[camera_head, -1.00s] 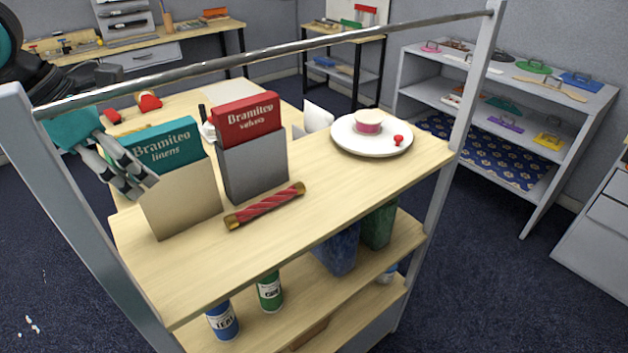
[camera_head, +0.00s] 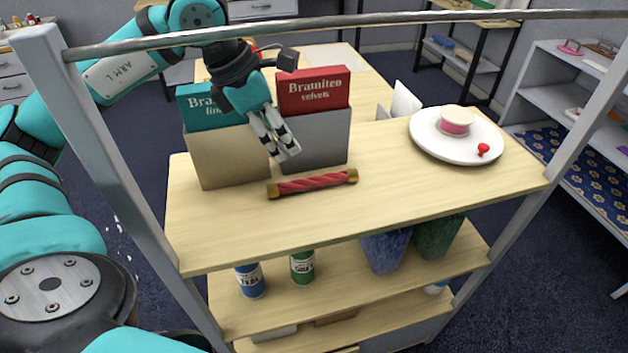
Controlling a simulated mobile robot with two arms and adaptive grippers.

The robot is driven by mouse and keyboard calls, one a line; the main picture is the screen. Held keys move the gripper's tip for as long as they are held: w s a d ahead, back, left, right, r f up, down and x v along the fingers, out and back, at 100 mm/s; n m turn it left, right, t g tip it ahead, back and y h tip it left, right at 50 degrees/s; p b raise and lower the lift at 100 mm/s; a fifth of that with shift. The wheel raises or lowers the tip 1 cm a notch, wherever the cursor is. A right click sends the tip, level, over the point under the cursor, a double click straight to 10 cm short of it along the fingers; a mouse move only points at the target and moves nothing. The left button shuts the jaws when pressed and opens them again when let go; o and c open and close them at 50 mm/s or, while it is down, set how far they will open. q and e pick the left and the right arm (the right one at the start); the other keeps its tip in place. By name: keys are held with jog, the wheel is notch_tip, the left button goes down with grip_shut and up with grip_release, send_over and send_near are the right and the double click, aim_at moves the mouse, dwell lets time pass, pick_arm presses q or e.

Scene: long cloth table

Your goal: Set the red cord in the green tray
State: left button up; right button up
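The red cord (camera_head: 312,184), a twisted red rod shape with gold ends, lies on the top board of the shelf rack (camera_head: 395,205), in front of the grey box. My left gripper (camera_head: 287,158) comes down from the upper left, in front of the two upright boxes. Its fingertips are just above and behind the cord's left half, apart from it as far as I can see. Its fingers look close together from this angle, and I cannot tell how far they are apart. I cannot pick out a green tray in this view. My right gripper is not in view.
A beige box (camera_head: 230,160) with a teal book and a grey box (camera_head: 318,140) with a red book stand close behind the cord. A white plate (camera_head: 425,140) with a pink-banded roll is to the right. A metal rail (camera_head: 400,18) crosses above. The board's front is clear.

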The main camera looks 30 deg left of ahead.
pick_arm(q)
send_over(309, 178)
jog(key=s+a, duration=0.2)
notch_tip(309, 178, down, 4)
jog(key=shift+s+d+f, duration=0.1)
jog(key=shift+d, duration=0.05)
jog(key=p+x, duration=0.1)
jog(key=x, duration=0.5)
jog(key=shift+f, duration=0.2)
grip_shut()
